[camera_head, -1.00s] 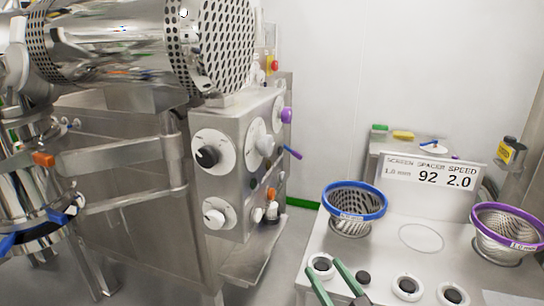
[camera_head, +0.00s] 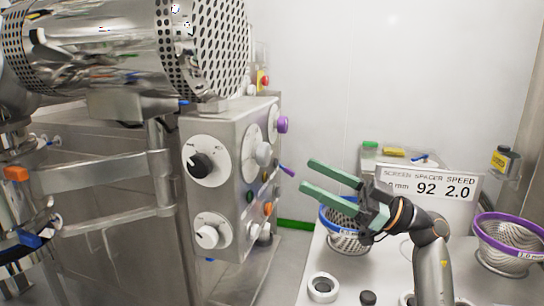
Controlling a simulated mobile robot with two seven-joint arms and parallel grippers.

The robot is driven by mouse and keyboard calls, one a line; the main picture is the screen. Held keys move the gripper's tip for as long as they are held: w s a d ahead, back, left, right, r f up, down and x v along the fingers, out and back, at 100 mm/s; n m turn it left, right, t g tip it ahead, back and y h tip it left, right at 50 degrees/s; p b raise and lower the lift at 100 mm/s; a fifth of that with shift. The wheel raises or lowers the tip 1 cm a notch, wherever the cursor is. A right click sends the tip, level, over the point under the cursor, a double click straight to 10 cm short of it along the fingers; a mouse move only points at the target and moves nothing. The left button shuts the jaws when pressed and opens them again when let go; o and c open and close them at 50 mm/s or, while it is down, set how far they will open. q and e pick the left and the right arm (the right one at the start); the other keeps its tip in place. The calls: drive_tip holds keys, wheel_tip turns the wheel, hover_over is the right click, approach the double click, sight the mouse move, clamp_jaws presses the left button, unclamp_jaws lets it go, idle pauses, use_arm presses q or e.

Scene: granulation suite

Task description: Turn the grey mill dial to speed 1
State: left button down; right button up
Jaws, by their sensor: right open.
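A grey dial (camera_head: 264,153) sits on a round white plate on the right-hand face of the steel control box (camera_head: 232,222). A black dial (camera_head: 202,164) and a white dial (camera_head: 208,236) sit on the box's left-hand face. A purple knob (camera_head: 282,124) juts out above the grey dial. My right gripper (camera_head: 309,176) has green fingers, is open and empty, and points left toward the box. It is right of the grey dial and apart from it in the picture. My left gripper is not in view. The dial markings are too small to read.
A blue-rimmed screen (camera_head: 346,244), partly behind my gripper, and a purple-rimmed screen (camera_head: 507,240) stand on the bench (camera_head: 325,268). A purple-tipped lever (camera_head: 287,171) juts from the box toward my gripper.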

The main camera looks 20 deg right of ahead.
sight(269, 156)
drive_tip(key=x, duration=0.9)
drive_tip(key=shift+p, duration=0.35)
clamp_jaws()
